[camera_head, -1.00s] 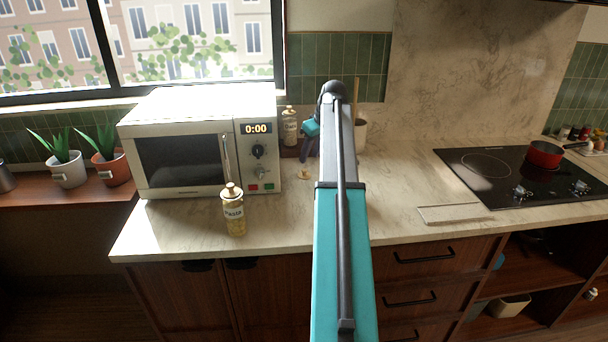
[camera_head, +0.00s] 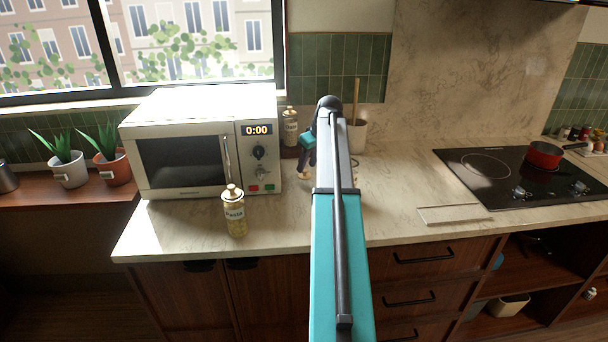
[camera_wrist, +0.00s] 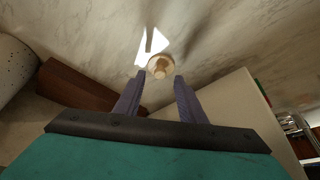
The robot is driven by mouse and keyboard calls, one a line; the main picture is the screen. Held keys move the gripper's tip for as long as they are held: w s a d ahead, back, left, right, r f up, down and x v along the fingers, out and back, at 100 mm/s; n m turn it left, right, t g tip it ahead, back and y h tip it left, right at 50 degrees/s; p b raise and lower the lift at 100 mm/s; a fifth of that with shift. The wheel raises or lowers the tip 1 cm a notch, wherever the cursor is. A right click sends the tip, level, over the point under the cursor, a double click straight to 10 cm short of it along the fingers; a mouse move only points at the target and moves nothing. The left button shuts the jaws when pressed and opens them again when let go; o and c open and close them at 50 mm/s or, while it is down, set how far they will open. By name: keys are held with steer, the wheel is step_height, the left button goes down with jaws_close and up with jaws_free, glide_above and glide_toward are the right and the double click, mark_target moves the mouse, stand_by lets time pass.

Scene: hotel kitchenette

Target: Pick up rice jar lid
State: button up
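A small round beige lid with a knob, which looks like the rice jar lid (camera_wrist: 160,67), lies on the marble counter in the wrist view. It sits just ahead of and between the two fingertips of my gripper (camera_wrist: 159,77). The fingers stand apart on either side, and I see no contact with the lid. In the head view my gripper (camera_head: 304,176) is low over the counter, right of the microwave. The arm and gripper hide most of that spot, so the lid is not clear there.
A microwave (camera_head: 190,150) stands left of my gripper, with a pasta jar (camera_head: 234,213) in front.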

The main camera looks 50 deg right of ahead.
mark_target(305, 173)
steer(key=shift+x, duration=1.25)
jaws_close()
